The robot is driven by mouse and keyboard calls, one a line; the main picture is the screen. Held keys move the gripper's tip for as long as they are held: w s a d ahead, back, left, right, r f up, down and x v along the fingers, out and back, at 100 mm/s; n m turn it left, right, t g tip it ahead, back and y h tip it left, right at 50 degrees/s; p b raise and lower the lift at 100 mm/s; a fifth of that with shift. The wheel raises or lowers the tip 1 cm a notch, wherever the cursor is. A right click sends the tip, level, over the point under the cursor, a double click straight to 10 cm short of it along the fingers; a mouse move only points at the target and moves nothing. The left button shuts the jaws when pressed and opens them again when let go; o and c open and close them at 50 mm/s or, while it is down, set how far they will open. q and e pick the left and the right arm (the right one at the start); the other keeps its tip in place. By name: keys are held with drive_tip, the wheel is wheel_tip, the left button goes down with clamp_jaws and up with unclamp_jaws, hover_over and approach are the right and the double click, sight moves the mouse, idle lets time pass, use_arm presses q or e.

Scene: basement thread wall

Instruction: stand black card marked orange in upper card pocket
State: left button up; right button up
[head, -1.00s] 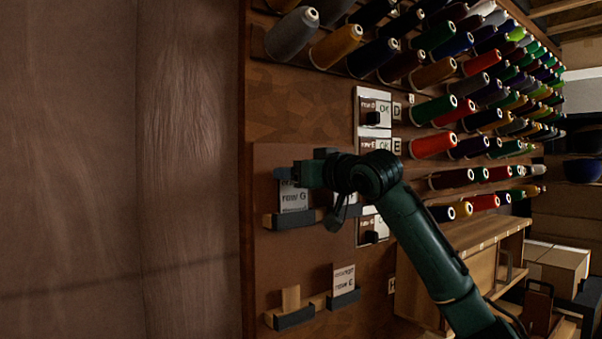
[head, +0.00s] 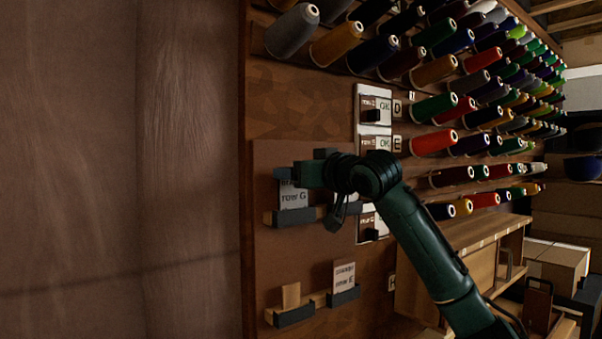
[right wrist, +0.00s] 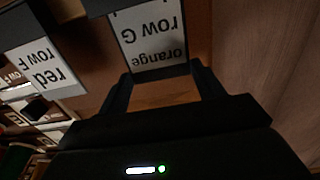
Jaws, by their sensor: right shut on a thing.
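The black card marked orange, row G (right wrist: 152,38) is upside down in the right wrist view, its white label facing the camera and a dark edge nearest my fingers. My right gripper (right wrist: 163,82) is shut on that edge, one finger at each side. In the head view the card (head: 293,194) stands upright at the upper card pocket (head: 294,217), its lower edge behind the dark pocket front. My right gripper (head: 288,174) is at its top. Whether it rests on the pocket floor is hidden. My left gripper is not in view.
A card marked red, row F (right wrist: 40,65) is beside it in the right wrist view. Below, a lower pocket (head: 294,317) holds a plain wooden piece (head: 291,297), with a row E card (head: 343,276) to its right. Thread cones (head: 433,143) jut from the wall at right.

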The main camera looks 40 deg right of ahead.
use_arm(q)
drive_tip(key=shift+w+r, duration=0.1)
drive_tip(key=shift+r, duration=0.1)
use_arm(e)
drive_tip(key=o, duration=0.8)
use_arm(q)
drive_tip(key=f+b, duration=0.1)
drive_tip(key=b, duration=0.1)
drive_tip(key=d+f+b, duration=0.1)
drive_tip(key=b, duration=0.1)
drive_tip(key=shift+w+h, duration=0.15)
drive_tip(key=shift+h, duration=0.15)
use_arm(e)
drive_tip(key=s+a, duration=0.1)
drive_tip(key=s, duration=1.2)
drive_tip(key=shift+a+r, duration=0.25)
drive_tip(key=shift+r, duration=0.1)
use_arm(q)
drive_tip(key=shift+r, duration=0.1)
